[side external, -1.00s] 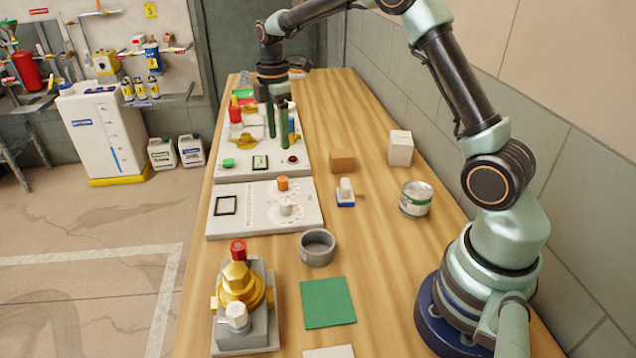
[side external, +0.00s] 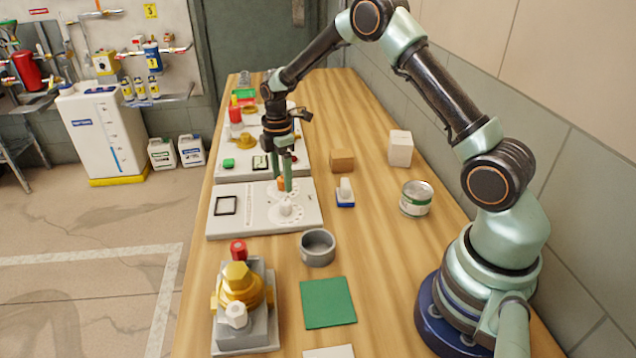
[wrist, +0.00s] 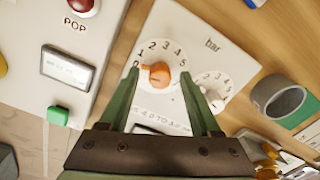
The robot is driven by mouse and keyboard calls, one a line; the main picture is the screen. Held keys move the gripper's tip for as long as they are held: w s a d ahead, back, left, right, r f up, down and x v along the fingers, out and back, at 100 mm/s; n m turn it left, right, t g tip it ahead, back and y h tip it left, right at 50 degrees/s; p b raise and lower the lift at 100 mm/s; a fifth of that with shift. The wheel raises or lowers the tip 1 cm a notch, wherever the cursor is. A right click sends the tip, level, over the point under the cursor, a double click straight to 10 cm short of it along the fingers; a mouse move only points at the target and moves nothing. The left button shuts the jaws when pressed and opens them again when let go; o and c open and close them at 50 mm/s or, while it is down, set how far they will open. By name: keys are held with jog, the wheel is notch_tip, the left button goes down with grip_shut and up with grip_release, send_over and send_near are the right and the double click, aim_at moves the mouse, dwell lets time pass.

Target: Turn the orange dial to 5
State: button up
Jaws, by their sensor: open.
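The orange dial (wrist: 158,74) sits on a round white scale with printed numbers from 0 to 5, on a white panel (side external: 232,228). In the wrist view its small tip appears to point left, near the low numbers; the exact reading is unclear. My gripper (wrist: 161,78) is open, with one green finger on each side of the dial. In the side view my gripper (side external: 285,182) is low over the panel, and its fingers partly hide the orange dial (side external: 281,184). I cannot tell whether the fingers touch it.
A white dial (side external: 286,209) with its own scale is close beside the orange one. A grey ring-shaped cup (side external: 317,247), a blue-and-white block (side external: 345,193) and a can (side external: 416,198) stand nearby.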

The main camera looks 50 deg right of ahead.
grip_shut()
